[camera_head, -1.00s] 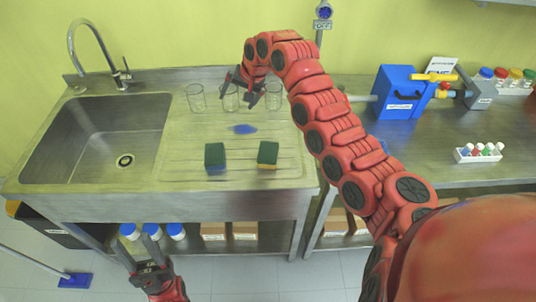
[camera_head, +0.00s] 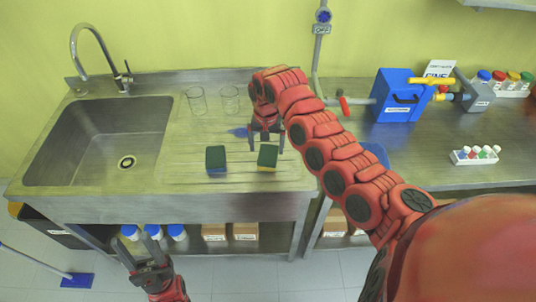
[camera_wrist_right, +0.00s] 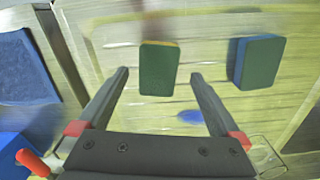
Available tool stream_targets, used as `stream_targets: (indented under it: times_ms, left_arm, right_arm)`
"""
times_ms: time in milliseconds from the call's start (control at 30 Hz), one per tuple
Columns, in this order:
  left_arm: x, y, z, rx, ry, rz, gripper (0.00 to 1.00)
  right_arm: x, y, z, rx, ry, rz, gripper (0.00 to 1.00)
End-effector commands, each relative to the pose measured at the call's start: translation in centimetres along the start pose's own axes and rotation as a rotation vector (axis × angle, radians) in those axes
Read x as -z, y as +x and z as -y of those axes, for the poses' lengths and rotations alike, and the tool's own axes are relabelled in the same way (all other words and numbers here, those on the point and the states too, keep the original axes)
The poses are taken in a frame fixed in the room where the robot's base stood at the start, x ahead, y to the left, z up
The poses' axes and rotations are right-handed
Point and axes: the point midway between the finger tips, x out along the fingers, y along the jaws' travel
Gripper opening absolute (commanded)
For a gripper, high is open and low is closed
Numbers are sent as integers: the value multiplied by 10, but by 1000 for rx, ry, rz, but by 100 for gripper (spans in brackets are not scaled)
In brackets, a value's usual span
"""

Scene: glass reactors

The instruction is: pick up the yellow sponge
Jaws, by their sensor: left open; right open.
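The yellow sponge (camera_head: 268,157) lies on the ribbed drainboard right of the sink, green side up with a yellow edge showing. In the right wrist view the yellow sponge (camera_wrist_right: 158,70) lies between and beyond the finger ends. My right gripper (camera_head: 266,148) is open, pointing down just behind and above the yellow sponge. It holds nothing. A similar sponge with a blue lower layer (camera_head: 216,159) lies to the left; it also shows in the wrist view (camera_wrist_right: 257,62). My left gripper (camera_head: 138,248) is open and empty, low in front of the counter.
Two glass beakers (camera_head: 197,100) (camera_head: 229,98) stand at the back of the drainboard. A blue patch (camera_head: 239,131) lies behind the sponges. The sink (camera_head: 98,140) is left. A blue machine (camera_head: 399,95) and a white rack (camera_head: 475,156) stand on the right bench.

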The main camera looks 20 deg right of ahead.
Motion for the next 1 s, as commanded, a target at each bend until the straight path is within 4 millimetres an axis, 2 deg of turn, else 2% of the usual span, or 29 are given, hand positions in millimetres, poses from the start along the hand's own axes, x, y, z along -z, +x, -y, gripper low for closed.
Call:
stream_targets:
  times_ms: [267,433,600,867,1000]
  left_arm:
    - [2,15,1,0,0,0,50]
    - [6,33,2,0,0,0,50]
    - [6,37,2,0,0,1,50]
    - [6,36,2,0,0,1,50]
    - [6,36,2,0,0,0,50]
  right_arm:
    - [0,18,0,-2,-1,2,100]
    - [4,40,-1,-2,0,2,100]
    - [5,62,-1,0,0,1,100]
    - [6,67,-2,2,3,-3,100]
    - [6,66,-2,2,3,-2,77]
